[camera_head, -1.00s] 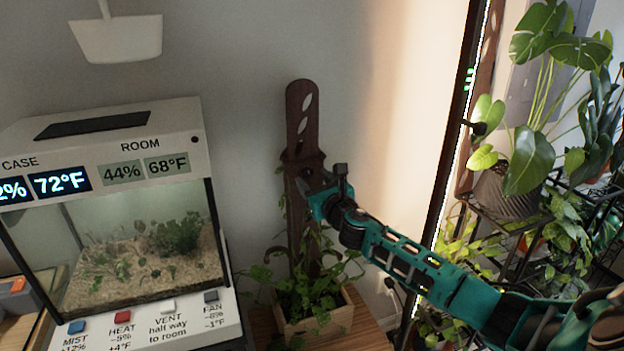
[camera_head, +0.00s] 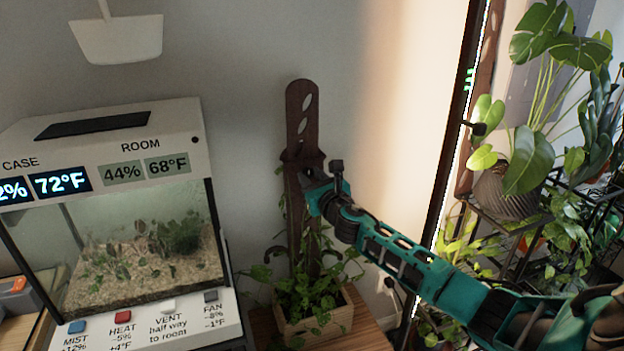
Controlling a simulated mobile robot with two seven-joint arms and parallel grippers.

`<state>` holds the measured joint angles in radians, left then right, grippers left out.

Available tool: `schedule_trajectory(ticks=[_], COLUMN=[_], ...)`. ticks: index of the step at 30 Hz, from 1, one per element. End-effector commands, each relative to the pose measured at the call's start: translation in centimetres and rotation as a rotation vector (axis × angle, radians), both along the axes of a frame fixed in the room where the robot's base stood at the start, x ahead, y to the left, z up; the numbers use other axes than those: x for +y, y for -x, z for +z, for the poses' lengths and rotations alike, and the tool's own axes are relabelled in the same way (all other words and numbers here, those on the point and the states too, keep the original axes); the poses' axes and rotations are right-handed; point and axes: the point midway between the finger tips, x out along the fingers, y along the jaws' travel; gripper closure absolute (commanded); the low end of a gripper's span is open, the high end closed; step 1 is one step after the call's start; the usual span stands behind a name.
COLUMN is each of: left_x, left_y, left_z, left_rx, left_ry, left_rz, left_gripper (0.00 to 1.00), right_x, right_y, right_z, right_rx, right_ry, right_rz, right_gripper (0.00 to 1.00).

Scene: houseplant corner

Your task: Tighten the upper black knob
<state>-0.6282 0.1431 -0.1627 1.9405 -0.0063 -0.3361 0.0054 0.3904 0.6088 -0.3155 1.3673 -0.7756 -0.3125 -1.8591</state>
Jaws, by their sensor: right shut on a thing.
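A dark brown slotted wooden stake (camera_head: 301,115) stands upright against the wall, rising from a wooden planter box (camera_head: 322,322) with a leafy vine. My right gripper (camera_head: 310,184) reaches in from the right to the stake, just below its crosspiece. It is shut at the stake's front, where the upper black knob is hidden by the fingers, so I cannot see the knob itself or how tight it is. No lower knob can be made out among the leaves. My left gripper is not in view.
A white plant case (camera_head: 165,124) with displays and coloured buttons stands at the left. A white lamp shade (camera_head: 117,40) hangs above it. A dark upright frame (camera_head: 455,150) and a black plant stand with large-leaved plants are at the right. Bare wall lies behind the stake.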

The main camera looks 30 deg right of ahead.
Motion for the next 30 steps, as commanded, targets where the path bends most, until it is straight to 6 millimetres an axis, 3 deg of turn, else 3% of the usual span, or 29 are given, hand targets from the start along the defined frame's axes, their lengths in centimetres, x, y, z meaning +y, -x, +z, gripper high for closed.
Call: schedule_trajectory(ticks=[4, 16, 30], left_x=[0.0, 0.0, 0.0], left_y=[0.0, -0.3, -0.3], left_z=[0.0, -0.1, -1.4], left_rx=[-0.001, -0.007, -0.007], left_ry=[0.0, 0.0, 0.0], left_rz=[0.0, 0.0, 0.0], left_gripper=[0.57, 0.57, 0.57], right_x=[0.0, 0.1, 0.1], right_y=[0.0, 0.0, 0.0], right_z=[0.0, -0.1, -0.3], right_rx=[0.0, -0.019, -0.112], right_ry=[0.0, -0.081, -0.469], right_rz=[0.001, 0.002, 0.001], right_gripper=[0.99, 0.99, 0.99])
